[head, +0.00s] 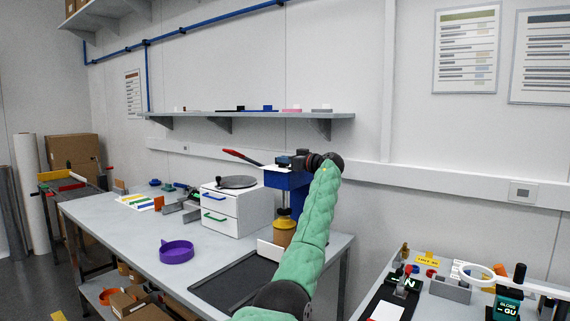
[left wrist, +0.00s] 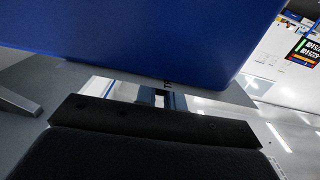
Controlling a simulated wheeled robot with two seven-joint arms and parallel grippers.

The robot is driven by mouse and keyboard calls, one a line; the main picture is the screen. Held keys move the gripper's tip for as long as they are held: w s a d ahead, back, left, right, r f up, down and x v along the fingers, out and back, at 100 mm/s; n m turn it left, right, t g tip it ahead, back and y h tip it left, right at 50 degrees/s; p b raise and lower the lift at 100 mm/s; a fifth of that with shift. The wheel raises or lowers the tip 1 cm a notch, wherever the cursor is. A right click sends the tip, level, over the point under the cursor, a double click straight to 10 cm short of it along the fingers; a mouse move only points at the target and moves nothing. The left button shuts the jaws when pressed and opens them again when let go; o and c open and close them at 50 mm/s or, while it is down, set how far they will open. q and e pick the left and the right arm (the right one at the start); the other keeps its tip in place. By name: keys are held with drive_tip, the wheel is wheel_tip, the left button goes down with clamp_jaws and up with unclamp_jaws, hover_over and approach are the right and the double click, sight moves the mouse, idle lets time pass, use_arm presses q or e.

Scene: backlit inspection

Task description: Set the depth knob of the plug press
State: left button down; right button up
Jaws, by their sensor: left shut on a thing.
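The plug press (head: 283,181) has a blue head, a red-ended lever (head: 238,156) reaching out to the left and a yellow-orange cylinder (head: 283,233) below. My left gripper (head: 292,161) is at the top of the press head, at the end of my green-sleeved arm. It is shut on a small part there, which I take for the depth knob; the jaws hide it. In the left wrist view the blue press body (left wrist: 150,38) fills the top, close to the dark jaws (left wrist: 150,122). My right gripper is not in view.
A white drawer unit (head: 232,208) stands just left of the press. A purple ring-shaped dish (head: 176,251) and a dark mat (head: 226,287) lie on the grey bench (head: 130,235). A wall shelf (head: 260,115) runs above. A second table with small parts is at right.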

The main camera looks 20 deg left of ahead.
use_arm(q)
drive_tip(key=shift+r+n+g, duration=0.15)
drive_tip(key=shift+n+g, duration=0.15)
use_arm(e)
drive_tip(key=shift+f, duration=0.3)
use_arm(q)
drive_tip(key=c, duration=1.5)
unclamp_jaws()
